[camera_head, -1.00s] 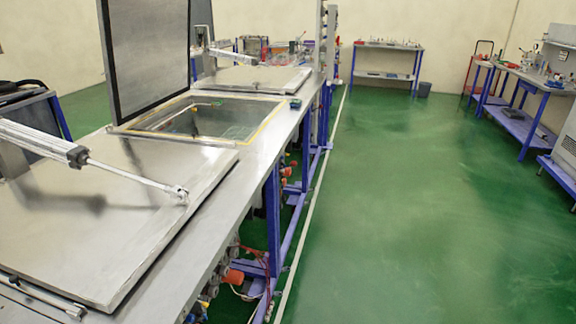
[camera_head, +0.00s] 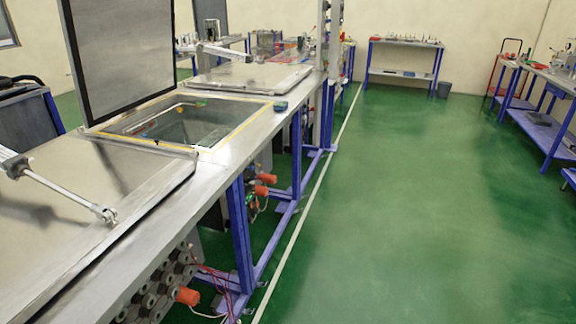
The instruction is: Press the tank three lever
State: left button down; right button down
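A long metal bench of tanks (camera_head: 150,215) runs along the left side. The nearest lid (camera_head: 75,215) is shut, with a pneumatic cylinder rod (camera_head: 62,190) attached on top. Beyond it an open tank (camera_head: 185,125) shows its inside, with its lid (camera_head: 120,55) standing upright. A farther lid (camera_head: 250,78) is shut. Several round dark fittings (camera_head: 165,285) and orange-red fittings (camera_head: 187,296) sit below the bench edge. I cannot tell which part is the tank three lever. Neither of my grippers is in view.
Green floor (camera_head: 390,220) lies clear to the right of the bench, with a pale line (camera_head: 310,205) along it. A blue-framed table (camera_head: 403,60) stands at the back. Workbenches (camera_head: 540,90) stand at the right, and a grey bin (camera_head: 443,90) is near the back wall.

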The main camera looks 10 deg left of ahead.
aim_at(260, 178)
jog(key=i+j+z, duration=0.2)
jog(key=i+j, duration=0.45)
jog(key=i, duration=0.1)
